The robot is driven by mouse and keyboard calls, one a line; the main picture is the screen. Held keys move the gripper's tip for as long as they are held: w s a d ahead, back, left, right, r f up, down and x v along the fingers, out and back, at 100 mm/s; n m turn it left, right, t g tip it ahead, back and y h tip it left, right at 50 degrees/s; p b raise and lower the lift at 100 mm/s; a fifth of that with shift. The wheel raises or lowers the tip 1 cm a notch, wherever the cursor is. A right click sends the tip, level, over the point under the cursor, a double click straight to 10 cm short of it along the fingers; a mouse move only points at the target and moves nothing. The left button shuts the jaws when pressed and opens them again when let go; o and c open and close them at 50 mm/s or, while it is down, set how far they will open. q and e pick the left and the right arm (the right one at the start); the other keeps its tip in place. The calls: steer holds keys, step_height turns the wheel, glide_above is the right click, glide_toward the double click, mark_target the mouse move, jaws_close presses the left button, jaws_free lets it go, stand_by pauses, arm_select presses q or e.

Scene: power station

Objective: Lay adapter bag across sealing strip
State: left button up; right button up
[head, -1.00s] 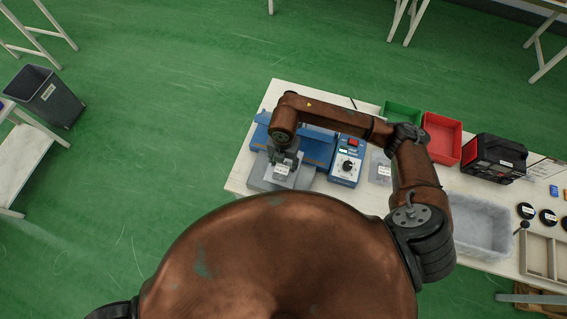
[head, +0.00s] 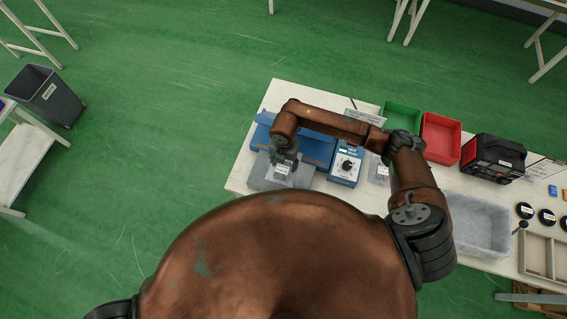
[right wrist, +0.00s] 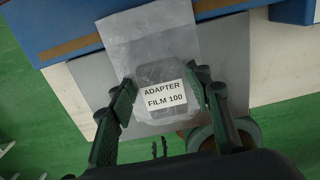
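The adapter bag, a clear pouch labelled "ADAPTER FILM 100" (right wrist: 164,97), lies between the fingers of my right gripper (right wrist: 166,82). Its flat upper end reaches over the blue sealer (right wrist: 75,22) and crosses the brown sealing strip (right wrist: 72,48), covering part of it. In the head view the bag (head: 282,169) is over the grey tray (head: 257,181) in front of the sealer. My right gripper (head: 285,157) is shut on the bag's thick lower part, a finger on each side. Whether the bag rests on the tray is hard to tell. My left gripper is out of view.
A blue control box with a dial (head: 346,166) stands right of the tray, with another clear bag (head: 379,170) beside it. Green (head: 401,115) and red (head: 441,137) bins, a black case (head: 493,157) and a grey bin (head: 480,225) fill the table's right.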

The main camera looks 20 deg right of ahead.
mark_target(284, 165)
steer(key=o, duration=0.4)
steer(key=shift+r, duration=0.15)
step_height(284, 165, up, 12)
steer(key=shift+b, duration=0.45)
steer(key=shift+a, duration=0.1)
stand_by(0.4)
